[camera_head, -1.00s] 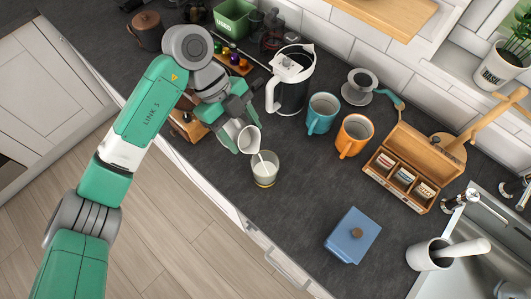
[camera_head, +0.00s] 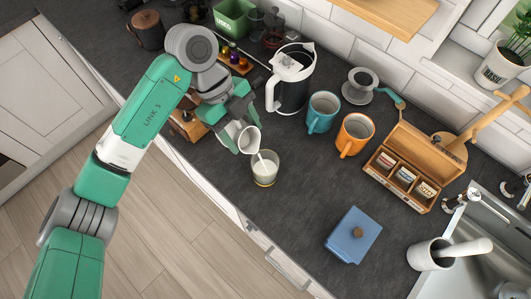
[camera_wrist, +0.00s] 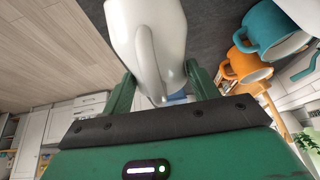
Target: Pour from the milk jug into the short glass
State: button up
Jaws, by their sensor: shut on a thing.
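The white milk jug (camera_head: 250,140) is tilted over the short glass (camera_head: 265,170) in the head view. A thin white stream runs from the jug's lip into the glass, which stands upright on the worktop with pale liquid inside. My gripper (camera_head: 238,118) is shut on the jug, just up and left of the glass. In the wrist view the white jug (camera_wrist: 150,40) fills the space between the green fingers, its handle facing the camera. The glass is not seen in the wrist view.
A teal mug (camera_head: 321,113), an orange mug (camera_head: 354,134) and a white-and-black kettle (camera_head: 291,80) stand up and right of the glass. A blue lidded box (camera_head: 352,236) sits lower right. The worktop (camera_head: 300,190) between box and glass is clear.

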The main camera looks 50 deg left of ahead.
jog(key=shift+d+r+y, duration=0.3)
jog(key=shift+y, duration=0.6)
dwell(1.4)
jog(key=shift+w+d+r+g+y+b, duration=0.1)
jog(key=shift+d+g+y+b, duration=0.1)
jog(key=shift+d+y, duration=0.25)
jog(key=shift+w+d+r+g+y+b, duration=0.1)
jog(key=shift+d+y+b, duration=0.1)
jog(key=shift+d+y, duration=0.2)
dwell(0.7)
jog(key=shift+d+y, duration=0.2)
jog(key=shift+y, duration=0.05)
